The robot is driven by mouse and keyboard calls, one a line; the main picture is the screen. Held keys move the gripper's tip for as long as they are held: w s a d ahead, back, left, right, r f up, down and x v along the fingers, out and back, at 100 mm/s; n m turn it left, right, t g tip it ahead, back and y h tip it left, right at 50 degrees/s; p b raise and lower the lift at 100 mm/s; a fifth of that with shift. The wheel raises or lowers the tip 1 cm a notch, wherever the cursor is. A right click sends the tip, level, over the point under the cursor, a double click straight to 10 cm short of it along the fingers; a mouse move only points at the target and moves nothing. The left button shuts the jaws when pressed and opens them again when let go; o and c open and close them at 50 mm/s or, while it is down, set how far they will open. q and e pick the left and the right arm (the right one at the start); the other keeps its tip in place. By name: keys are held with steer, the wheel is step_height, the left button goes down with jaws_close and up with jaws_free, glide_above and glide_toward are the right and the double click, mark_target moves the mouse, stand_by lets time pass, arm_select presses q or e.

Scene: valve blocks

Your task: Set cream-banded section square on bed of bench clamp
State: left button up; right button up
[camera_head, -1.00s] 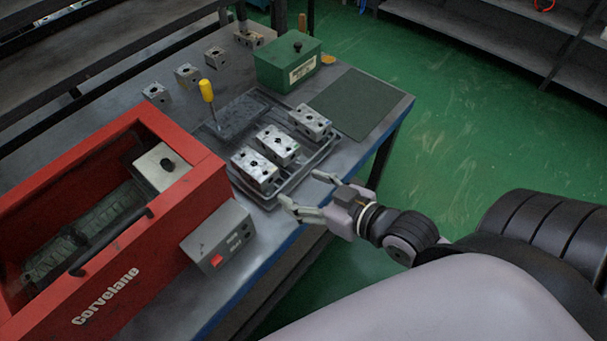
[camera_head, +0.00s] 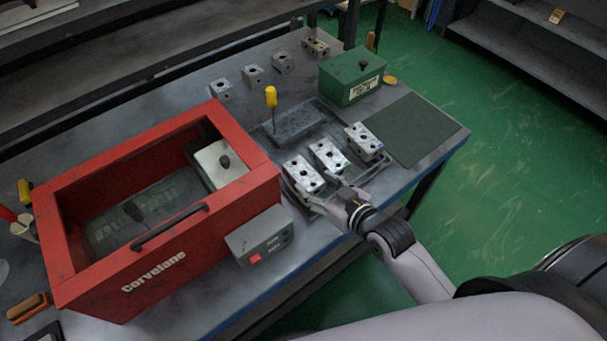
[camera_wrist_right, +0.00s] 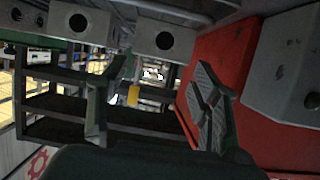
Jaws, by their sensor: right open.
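Three pale metal valve sections (camera_head: 304,174), (camera_head: 328,155) and (camera_head: 364,141) sit in a row on a dark tray (camera_head: 376,171). I cannot make out a cream band on any of them. A dark flat bed with an upright yellow handle (camera_head: 271,97), likely the bench clamp (camera_head: 296,124), lies behind the row and appears empty. My right gripper (camera_head: 330,197) is open and empty at the tray's front edge, close to the left and middle sections. The right wrist view shows its spread fingers (camera_wrist_right: 155,85) and two blocks with round holes (camera_wrist_right: 165,38) beyond. My left gripper is out of view.
A red open-topped Corvelane machine (camera_head: 170,210) with a grey control box (camera_head: 259,236) stands left of the tray. A green box (camera_head: 352,76) and dark green mat (camera_head: 410,130) are at the right. Several small blocks (camera_head: 252,75) line the back. The mat is clear.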

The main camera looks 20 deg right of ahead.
mark_target(305, 175)
steer(key=p+x, duration=0.1)
steer(key=x, duration=0.4)
steer(key=shift+w+d+r, duration=0.1)
steer(key=shift+w, duration=0.25)
steer(key=shift+s, duration=0.1)
steer(key=shift+c, duration=0.5)
steer(key=c, duration=1.2)
steer(key=shift+r, duration=0.1)
jaws_close()
steer(key=shift+r, duration=0.1)
